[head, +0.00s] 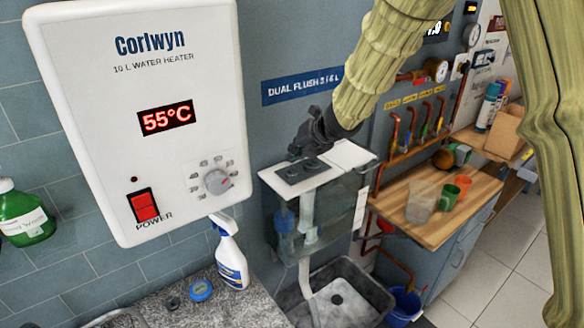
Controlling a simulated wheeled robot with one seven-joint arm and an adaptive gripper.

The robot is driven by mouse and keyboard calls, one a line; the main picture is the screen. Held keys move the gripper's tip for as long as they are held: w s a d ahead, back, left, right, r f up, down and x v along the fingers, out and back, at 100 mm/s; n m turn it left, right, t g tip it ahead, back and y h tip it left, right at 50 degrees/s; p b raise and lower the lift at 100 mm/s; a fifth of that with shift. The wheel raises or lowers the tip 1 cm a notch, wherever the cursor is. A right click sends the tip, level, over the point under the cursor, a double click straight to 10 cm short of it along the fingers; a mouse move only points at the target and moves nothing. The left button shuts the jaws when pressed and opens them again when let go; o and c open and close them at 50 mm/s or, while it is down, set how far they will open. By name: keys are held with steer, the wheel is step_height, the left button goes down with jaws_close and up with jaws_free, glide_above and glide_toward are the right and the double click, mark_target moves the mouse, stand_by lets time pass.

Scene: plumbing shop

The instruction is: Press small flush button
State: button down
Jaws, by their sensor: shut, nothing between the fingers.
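A clear-sided cistern (345,208) with a white lid (347,154) stands below the blue "DUAL FLUSH 3/6 L" sign (300,85). A dark flush plate (301,171) lies on the left part of the lid and seems to carry two buttons. I cannot tell for sure which one is the small button. My gripper (298,152) is shut and empty. It points down over the back of the lid, just behind the plate. I cannot tell whether its fingertips touch the lid or plate.
A white water heater (145,110) hangs close by at the left. A spray bottle (229,255) stands on the counter left of the cistern. A wooden bench (430,215) with cups is at the right.

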mark_target(294, 170)
step_height(294, 170, up, 4)
steer(key=p, duration=0.2)
steer(key=shift+f+p, duration=0.1)
steer(key=shift+p, duration=0.3)
